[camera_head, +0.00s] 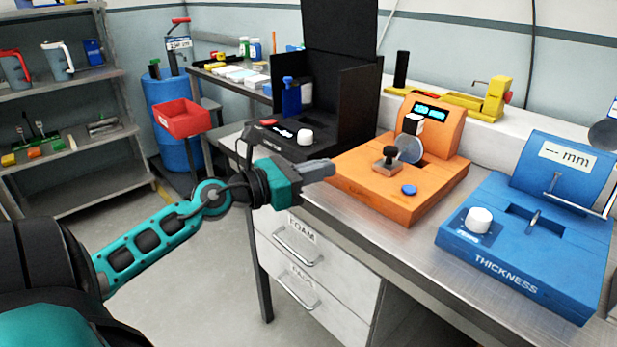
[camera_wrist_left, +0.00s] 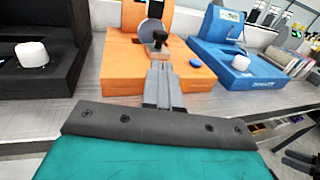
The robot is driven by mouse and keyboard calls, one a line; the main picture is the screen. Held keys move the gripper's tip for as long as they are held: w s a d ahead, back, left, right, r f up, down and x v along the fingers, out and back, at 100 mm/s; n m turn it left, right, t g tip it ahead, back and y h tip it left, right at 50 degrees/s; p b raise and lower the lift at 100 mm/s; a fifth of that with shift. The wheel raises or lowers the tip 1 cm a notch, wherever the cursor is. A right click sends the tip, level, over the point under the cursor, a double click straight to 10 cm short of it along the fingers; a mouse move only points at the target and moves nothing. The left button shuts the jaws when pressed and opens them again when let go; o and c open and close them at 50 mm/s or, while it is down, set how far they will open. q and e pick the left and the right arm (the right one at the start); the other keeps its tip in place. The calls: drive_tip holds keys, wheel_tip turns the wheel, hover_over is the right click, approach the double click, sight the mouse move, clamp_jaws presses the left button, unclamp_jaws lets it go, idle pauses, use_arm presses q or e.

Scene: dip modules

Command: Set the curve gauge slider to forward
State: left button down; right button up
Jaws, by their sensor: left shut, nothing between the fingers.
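An orange gauge (camera_head: 375,203) stands on the bench, with a lit display; I take it as the curve gauge, but I see no readable name on it. A dark knob (camera_head: 388,154) on a small brown block sits on its top, beside a round grey disc (camera_head: 410,148). A blue button (camera_head: 409,190) is near its front. The knob also shows in the left wrist view (camera_wrist_left: 160,38). My left gripper (camera_head: 328,169) is shut and empty, left of the gauge in the head view and apart from the knob. In the left wrist view its fingertips (camera_wrist_left: 159,66) point toward the knob.
A blue thickness gauge (camera_head: 485,262) with a white knob stands to the right. A black boxed device (camera_head: 350,110) with a white knob stands behind left. A yellow tool (camera_head: 490,103) lies on the ledge behind. Drawers (camera_head: 315,290) are below the bench; open floor lies left.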

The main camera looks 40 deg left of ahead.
use_arm(q)
drive_tip(key=shift+v, duration=1.05)
use_arm(e)
drive_tip(key=shift+a, duration=0.1)
drive_tip(key=shift+f, duration=0.1)
use_arm(q)
drive_tip(key=s+d+f+m+g+y+p, duration=0.1)
drive_tip(key=s+d+f+m, duration=0.3)
drive_tip(key=m, duration=0.7)
drive_tip(key=s+d+f+m+g+y+p, duration=0.1)
drive_tip(key=s+d+f+m+g+p, duration=0.2)
drive_tip(key=d+f+m, duration=0.5)
drive_tip(key=s+d+f+m+g+y+p, duration=0.2)
drive_tip(key=s+d+f+m, duration=0.3)
drive_tip(key=f+m, duration=0.6)
drive_tip(key=d+m+p, duration=0.1)
drive_tip(key=m, duration=0.3)
drive_tip(key=shift+s+d+f+m, duration=0.2)
drive_tip(key=shift+s+d+m, duration=0.1)
drive_tip(key=shift+s+d, duration=0.05)
use_arm(e)
drive_tip(key=shift+h, duration=0.4)
drive_tip(key=d+r, duration=0.1)
drive_tip(key=s+d+r, duration=0.1)
drive_tip(key=r, duration=0.2)
drive_tip(key=shift+s+d, duration=0.25)
drive_tip(key=shift+d, duration=0.15)
